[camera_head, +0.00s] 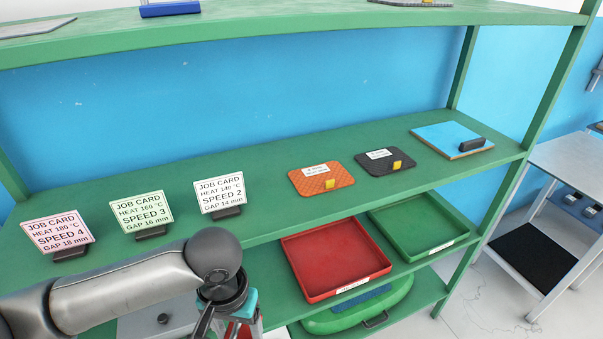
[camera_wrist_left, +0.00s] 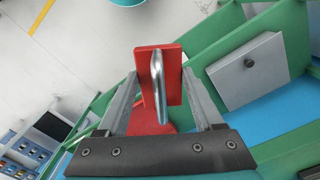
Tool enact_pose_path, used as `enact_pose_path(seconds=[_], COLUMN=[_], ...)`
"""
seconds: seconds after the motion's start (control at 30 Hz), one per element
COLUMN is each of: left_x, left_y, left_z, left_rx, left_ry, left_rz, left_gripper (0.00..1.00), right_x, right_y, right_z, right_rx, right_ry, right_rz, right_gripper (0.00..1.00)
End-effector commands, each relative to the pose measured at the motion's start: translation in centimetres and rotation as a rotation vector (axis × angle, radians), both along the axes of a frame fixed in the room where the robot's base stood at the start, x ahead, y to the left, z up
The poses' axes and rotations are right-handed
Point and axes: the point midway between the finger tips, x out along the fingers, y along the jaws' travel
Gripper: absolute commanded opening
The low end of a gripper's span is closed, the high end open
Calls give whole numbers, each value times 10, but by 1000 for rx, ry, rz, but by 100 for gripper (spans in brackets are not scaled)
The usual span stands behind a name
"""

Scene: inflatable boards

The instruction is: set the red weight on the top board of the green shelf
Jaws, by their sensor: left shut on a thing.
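The red weight (camera_wrist_left: 143,65) has a metal loop handle and sits between the fingers of my left gripper (camera_wrist_left: 160,95) in the left wrist view. The gripper is shut on it. In the head view, my left gripper (camera_head: 232,327) is at the bottom edge, in front of the green shelf and below its job-card board; only a little red shows there. The top board (camera_head: 300,28) of the green shelf runs across the top of the head view, well above the gripper. My right gripper is not in view.
The top board carries a blue-based thing (camera_head: 170,8), a grey plate (camera_head: 35,28) and a partly cut-off dark plate. The board below holds job cards (camera_head: 142,214), orange and black pads (camera_head: 321,179) and a blue board (camera_head: 448,139). Red (camera_head: 335,258) and green trays sit lower.

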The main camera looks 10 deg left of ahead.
Motion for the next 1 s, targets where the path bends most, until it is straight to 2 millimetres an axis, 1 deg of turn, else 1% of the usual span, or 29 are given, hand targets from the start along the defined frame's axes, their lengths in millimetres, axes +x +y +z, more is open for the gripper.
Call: enact_pose_path(seconds=[0.03, 0.37, 0.47, 0.5, 0.53, 0.6, 0.73, 0.87, 1.0], left_x=[1, 2, 4, 6, 7, 7, 8, 6, 4], left_y=[0, -4, -10, -15, -20, -27, -37, -40, -35], left_z=[21, 91, 113, 122, 125, 122, 120, 119, 117], left_rx=[-1, -1, 0, 0, 0, 1, 4, 3, 3], left_ry=[-2, -4, -7, -10, -11, -11, -10, -10, -10], left_rz=[0, -7, -21, -35, -45, -66, -94, -104, -98], left_gripper=[0, 0, 0, 0, 0, 0, 0, 0, 0], right_x=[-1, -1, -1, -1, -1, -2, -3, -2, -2], right_y=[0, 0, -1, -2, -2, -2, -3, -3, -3], right_z=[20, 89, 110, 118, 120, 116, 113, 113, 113], right_rx=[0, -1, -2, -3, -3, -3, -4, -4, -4], right_ry=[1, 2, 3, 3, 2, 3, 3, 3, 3], right_rz=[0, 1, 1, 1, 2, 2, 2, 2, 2], right_gripper=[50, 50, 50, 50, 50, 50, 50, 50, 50])
